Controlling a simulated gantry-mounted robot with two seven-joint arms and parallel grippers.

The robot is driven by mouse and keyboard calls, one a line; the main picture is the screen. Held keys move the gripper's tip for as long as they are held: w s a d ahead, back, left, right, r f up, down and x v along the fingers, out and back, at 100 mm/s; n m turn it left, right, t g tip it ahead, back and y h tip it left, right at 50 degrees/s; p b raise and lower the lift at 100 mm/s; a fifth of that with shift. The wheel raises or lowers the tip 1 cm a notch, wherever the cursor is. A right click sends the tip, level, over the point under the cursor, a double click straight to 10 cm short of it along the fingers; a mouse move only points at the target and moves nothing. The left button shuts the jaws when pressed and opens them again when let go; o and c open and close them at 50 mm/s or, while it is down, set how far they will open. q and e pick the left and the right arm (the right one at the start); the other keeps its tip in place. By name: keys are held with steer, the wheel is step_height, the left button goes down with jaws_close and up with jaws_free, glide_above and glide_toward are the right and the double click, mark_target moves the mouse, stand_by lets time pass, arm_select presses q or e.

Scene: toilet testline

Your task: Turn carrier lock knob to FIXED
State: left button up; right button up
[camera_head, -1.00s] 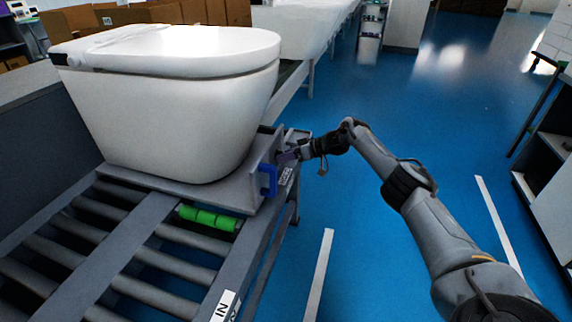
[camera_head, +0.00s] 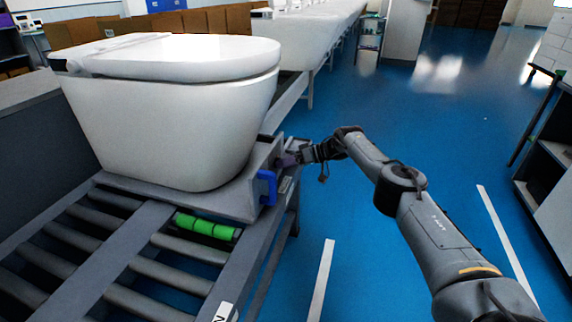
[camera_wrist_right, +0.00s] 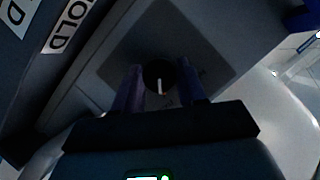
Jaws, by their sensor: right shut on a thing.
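The carrier (camera_head: 236,198) is a grey plate under the white toilet, with a raised block at its right end. The dark round lock knob (camera_wrist_right: 157,72) shows in the right wrist view on a dark square panel (camera_wrist_right: 205,52), with a white pointer line running nearly straight down the picture. My right gripper (camera_wrist_right: 160,70) has one finger on each side of the knob and is shut on it. In the head view my right gripper (camera_head: 287,160) is at the right side of the carrier block, where the knob is hidden. My left gripper is out of view.
A blue handle (camera_head: 266,187) sticks out of the carrier near my right gripper. A green roller (camera_head: 207,227) lies among the grey conveyor rollers. A HOLD label (camera_wrist_right: 70,25) is on a nearby surface. Blue floor (camera_head: 400,130) is open to the right.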

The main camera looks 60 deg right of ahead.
steer(key=o, duration=1.1)
steer(key=shift+c, duration=0.2)
steer(key=p+v, duration=0.6)
steer(key=v, duration=0.4)
steer(key=shift+s+d, duration=0.2)
steer(key=shift+s, duration=0.1)
